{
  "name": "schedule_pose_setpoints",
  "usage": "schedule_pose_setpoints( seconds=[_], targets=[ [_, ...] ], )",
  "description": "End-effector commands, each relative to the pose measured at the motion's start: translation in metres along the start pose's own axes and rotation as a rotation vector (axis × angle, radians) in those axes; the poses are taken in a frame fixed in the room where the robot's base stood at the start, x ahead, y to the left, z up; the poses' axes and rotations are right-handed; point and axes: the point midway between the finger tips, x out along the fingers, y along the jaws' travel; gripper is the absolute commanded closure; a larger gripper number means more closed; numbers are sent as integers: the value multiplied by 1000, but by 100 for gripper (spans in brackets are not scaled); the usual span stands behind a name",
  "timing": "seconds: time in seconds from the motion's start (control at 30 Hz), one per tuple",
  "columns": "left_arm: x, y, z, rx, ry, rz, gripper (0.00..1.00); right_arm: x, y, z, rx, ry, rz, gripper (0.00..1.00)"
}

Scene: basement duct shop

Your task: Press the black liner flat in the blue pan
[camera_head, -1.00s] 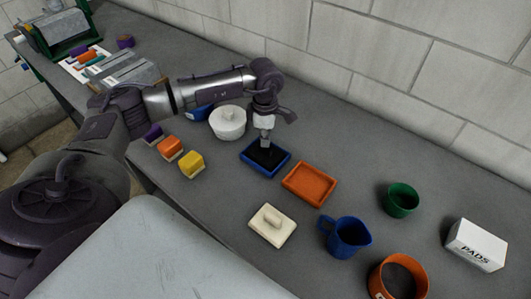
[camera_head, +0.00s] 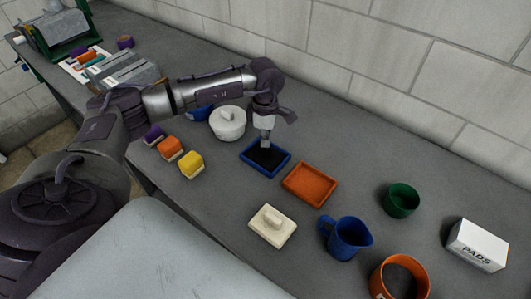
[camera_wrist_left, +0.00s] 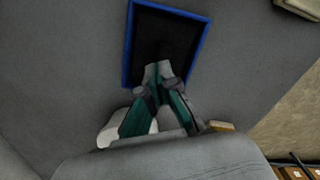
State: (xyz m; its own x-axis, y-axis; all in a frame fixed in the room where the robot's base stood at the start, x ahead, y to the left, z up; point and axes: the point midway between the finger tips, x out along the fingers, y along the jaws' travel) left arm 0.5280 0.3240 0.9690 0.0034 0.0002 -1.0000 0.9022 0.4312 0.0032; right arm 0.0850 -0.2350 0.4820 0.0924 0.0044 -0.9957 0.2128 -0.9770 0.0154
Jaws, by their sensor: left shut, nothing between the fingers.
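The blue pan (camera_head: 283,165) lies on the grey bench, left of the orange pan. The black liner (camera_head: 268,158) is inside it and looks mostly flat; it also shows in the left wrist view (camera_wrist_left: 180,32) within the blue rim (camera_wrist_left: 206,45). My left gripper (camera_head: 265,143) points down over the far part of the pan. In the left wrist view its fingertips (camera_wrist_left: 158,70) are together over the liner, with nothing between them. Whether they touch the liner, I cannot tell. The gripper hides a small part of the liner. My right gripper is out of view.
An orange pan (camera_head: 310,184) sits close right of the blue pan. A white lidded pot (camera_head: 228,124) stands just left of the gripper. A cream block (camera_head: 272,226), blue jug (camera_head: 347,238) and green cup (camera_head: 402,200) stand nearer and right. Yellow (camera_head: 191,163) and orange blocks are at left.

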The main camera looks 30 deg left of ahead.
Motion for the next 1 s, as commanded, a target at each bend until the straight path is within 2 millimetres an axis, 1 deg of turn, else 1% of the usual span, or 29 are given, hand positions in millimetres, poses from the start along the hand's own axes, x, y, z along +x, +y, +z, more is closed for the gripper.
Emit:
schedule_pose_setpoints(
  seconds=[0.03,0.47,0.57,1.0],
  targets=[
    [4,-3,0,2,4,-8,100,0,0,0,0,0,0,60],
    [4,-3,-1,3,5,-10,100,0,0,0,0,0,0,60],
    [-1,-3,0,3,5,-9,100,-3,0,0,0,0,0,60],
    [-40,-1,0,0,2,-3,100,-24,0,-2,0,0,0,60]
  ],
)
